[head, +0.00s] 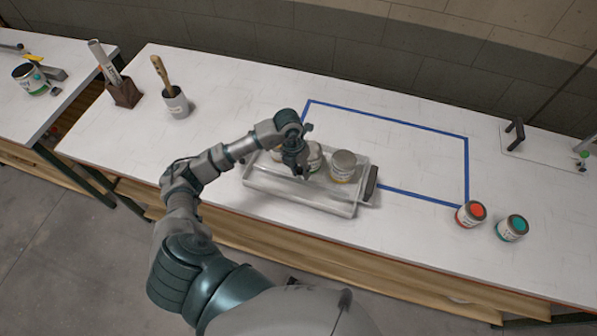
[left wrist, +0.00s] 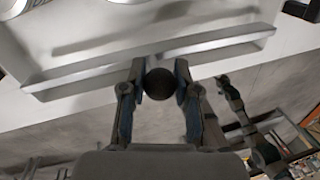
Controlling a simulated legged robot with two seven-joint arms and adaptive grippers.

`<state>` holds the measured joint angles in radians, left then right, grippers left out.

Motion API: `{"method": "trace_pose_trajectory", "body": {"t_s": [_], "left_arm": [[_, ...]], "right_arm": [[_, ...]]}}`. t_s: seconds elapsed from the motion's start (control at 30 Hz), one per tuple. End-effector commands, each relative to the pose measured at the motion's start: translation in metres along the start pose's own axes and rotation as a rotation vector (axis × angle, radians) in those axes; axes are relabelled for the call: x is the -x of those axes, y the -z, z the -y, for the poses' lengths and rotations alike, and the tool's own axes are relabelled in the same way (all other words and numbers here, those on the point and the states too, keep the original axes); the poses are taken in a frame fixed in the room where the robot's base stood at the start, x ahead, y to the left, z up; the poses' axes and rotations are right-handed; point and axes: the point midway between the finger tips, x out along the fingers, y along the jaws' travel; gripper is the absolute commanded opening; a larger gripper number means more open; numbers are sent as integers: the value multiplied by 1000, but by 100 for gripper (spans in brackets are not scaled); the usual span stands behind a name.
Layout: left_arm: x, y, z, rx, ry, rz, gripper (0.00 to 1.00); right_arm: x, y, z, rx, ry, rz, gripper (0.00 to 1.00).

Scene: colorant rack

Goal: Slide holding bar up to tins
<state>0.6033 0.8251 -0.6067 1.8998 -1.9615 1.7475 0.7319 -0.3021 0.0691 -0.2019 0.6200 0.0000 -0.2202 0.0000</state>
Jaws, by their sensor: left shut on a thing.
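A grey metal tray (head: 300,200) sits near the table's front edge. A silver tin (head: 343,165) stands at its right side; more tins (head: 313,155) stand to the left, partly hidden by my arm. My left gripper (head: 298,168) reaches down into the tray in front of the tins. In the left wrist view, my left gripper (left wrist: 161,88) is shut on a round black knob (left wrist: 161,82). A long grey metal bar (left wrist: 90,75) runs behind the knob; their joint is hidden. My right gripper is not seen.
A black handle (head: 371,184) is at the tray's right end. A blue tape outline (head: 390,120) lies behind and right, mostly empty. A brush cup (head: 176,103) stands left.

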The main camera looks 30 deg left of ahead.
Motion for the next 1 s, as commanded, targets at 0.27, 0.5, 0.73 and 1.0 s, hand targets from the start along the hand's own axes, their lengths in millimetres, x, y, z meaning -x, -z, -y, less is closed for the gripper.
{"method": "trace_pose_trajectory", "body": {"t_s": [0.27, 0.5, 0.73, 1.0], "left_arm": [[1, -5, -3, -1, 4, 4, 0], [1, -6, -3, -1, 4, 4, 57], [3, -6, -2, -1, 4, 5, 57], [42, -7, -4, -1, 3, 11, 57]], "right_arm": [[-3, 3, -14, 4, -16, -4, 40], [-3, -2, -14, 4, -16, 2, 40], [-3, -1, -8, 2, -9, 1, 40], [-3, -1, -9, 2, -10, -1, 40]]}}
